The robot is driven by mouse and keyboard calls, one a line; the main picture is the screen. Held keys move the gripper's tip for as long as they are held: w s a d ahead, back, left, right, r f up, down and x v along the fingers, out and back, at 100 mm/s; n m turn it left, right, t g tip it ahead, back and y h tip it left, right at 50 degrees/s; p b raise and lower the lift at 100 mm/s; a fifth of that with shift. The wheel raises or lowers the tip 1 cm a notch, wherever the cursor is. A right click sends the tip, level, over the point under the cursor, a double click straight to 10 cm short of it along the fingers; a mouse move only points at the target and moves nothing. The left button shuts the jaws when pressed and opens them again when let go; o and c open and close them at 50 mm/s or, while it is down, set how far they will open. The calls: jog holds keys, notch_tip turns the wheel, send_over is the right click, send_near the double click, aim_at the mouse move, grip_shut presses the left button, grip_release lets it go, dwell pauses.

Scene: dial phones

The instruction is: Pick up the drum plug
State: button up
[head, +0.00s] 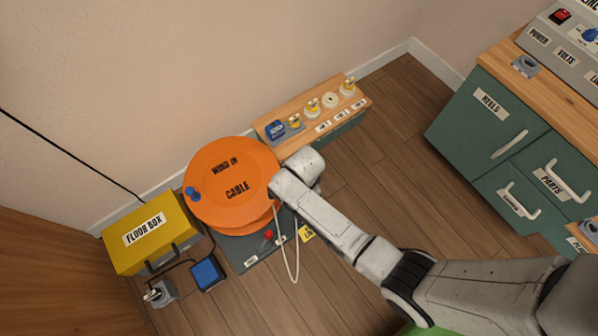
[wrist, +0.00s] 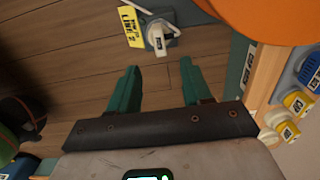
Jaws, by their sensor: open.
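A white plug (wrist: 158,38) with a dark label sits in a small grey holder (wrist: 170,32) on the floor in the wrist view, with a white cord beside it. It looks like the drum plug; in the head view my arm hides this spot. My gripper (wrist: 157,82) is open and empty, its two teal fingers apart, pointing toward the plug with a gap between. The orange cable drum (head: 232,185) stands on a dark base in the head view, a white cable (head: 291,262) looping from it. My gripper's fingers are hidden there.
A yellow LINE tag (wrist: 129,26) lies beside the holder. A wooden shelf (head: 310,108) with several plugs and sockets stands behind the drum. A yellow floor box (head: 150,236) and another grey holder with a white plug (head: 157,293) are at left. Green cabinets (head: 500,130) stand at right.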

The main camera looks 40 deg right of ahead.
notch_tip(320, 180, down, 5)
jog(key=shift+f+b, duration=0.1)
jog(key=shift+b, duration=1.05)
jog(key=f+b, duration=0.4)
jog(key=f, duration=0.1)
jog(key=shift+a, duration=0.2)
grip_shut()
